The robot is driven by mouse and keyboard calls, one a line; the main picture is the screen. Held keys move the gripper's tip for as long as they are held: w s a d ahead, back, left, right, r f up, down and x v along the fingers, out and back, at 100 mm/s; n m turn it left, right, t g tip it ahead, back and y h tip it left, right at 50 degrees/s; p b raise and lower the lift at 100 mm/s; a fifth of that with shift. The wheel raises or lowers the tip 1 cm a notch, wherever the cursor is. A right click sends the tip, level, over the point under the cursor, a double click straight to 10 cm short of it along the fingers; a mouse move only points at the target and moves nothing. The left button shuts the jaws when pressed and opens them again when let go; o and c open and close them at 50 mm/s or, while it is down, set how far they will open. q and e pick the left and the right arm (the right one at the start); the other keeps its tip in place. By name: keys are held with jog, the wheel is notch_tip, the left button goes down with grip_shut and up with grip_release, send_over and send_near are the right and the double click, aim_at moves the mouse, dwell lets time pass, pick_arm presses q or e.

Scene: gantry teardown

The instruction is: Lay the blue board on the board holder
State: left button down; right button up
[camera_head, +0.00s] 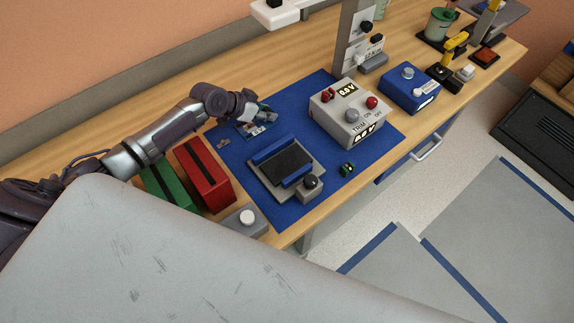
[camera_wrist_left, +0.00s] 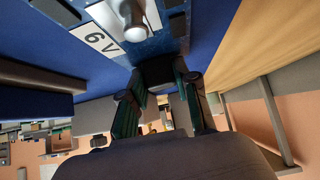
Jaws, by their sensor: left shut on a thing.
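The blue board (camera_head: 255,129) is at the far left part of the blue mat, behind the board holder, partly hidden by my left gripper (camera_head: 262,112). In the left wrist view the board (camera_wrist_left: 160,43) carries a white "6 V" label and a silver cylinder. My left gripper (camera_wrist_left: 163,85) is shut on the board's edge there. I cannot tell whether the board touches the mat. The board holder (camera_head: 262,182) is a grey plate with a dark pad between blue bars and a black knob at its front right corner. No board lies on it. My right gripper is not in view.
A red box (camera_head: 205,172) and a green box (camera_head: 168,186) stand left of the blue mat (camera_head: 330,206). A grey meter box (camera_head: 343,113) stands right of the holder, a small green part (camera_head: 347,169) in front. A grey button box (camera_head: 238,223) sits at the front left.

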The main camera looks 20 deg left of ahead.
pick_arm(q)
jog(key=shift+s, duration=0.1)
jog(key=shift+r+p, duration=2.6)
jog(key=shift+r, duration=0.4)
